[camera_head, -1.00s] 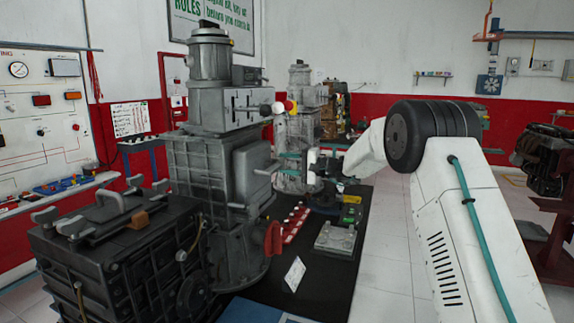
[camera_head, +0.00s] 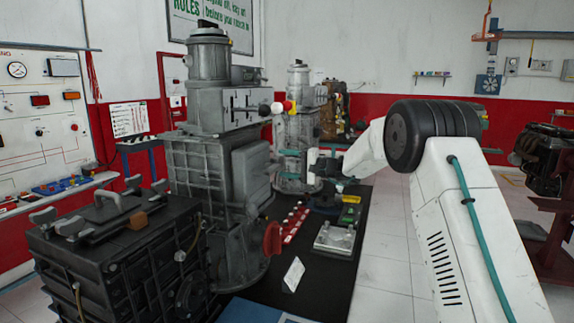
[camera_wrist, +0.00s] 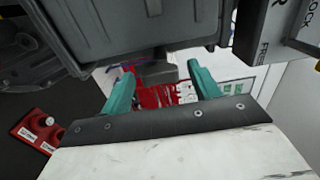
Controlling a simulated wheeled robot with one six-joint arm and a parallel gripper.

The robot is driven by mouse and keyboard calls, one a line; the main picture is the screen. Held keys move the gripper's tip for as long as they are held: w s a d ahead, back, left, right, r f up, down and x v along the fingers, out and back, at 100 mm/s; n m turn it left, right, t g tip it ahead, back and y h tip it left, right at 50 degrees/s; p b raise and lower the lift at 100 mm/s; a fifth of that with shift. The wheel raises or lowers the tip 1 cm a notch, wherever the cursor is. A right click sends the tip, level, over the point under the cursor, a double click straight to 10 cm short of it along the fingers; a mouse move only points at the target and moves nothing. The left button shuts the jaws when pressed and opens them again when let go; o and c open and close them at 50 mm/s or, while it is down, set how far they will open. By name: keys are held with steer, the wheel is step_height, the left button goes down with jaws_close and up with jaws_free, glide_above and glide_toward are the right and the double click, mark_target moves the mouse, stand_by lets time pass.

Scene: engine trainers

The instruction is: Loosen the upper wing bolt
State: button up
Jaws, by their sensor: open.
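The grey engine trainer (camera_head: 195,165) stands left of centre in the head view, with a grey cover (camera_head: 250,172) on its right side. My gripper (camera_head: 284,164) is at the right of this cover, with its teal fingers one above the other and apart. In the wrist view, the open gripper (camera_wrist: 158,72) shows both fingers below the grey casing. A small dark grey block (camera_wrist: 157,72) shows between the fingertips; I cannot tell whether it is the upper wing bolt. No wing shape can be made out clearly, and no contact is visible.
A black knob and a red-and-yellow knob (camera_head: 290,107) stick out above my gripper. A red handle (camera_head: 272,238) is low on the trainer. Red blocks (camera_head: 295,224) and a metal plate (camera_head: 335,239) lie on the black bench top (camera_head: 325,278). Another trainer stands close behind.

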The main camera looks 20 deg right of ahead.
steer(key=v, duration=0.7)
steer(key=shift+d, duration=0.3)
steer(key=shift+s, duration=0.15)
steer(key=s+a+f+g+h, duration=0.1)
steer(key=s+a+f+g, duration=0.15)
steer(key=s+f, duration=0.3)
steer(key=s+a+f+n+g+h, duration=0.1)
steer(key=s+a+g+h, duration=0.15)
steer(key=s, duration=0.55)
steer(key=s+a+f+g+h, duration=0.1)
steer(key=s+g, duration=0.3)
steer(key=s, duration=0.3)
steer(key=s+d+r+n+h, duration=0.1)
steer(key=s+n+h, duration=0.2)
steer(key=s, duration=1.5)
steer(key=s+r+n+h, duration=0.2)
steer(key=s+h, duration=0.5)
steer(key=s, duration=1.1)
steer(key=shift+s+d+n, duration=0.35)
steer(key=shift+n, duration=0.15)
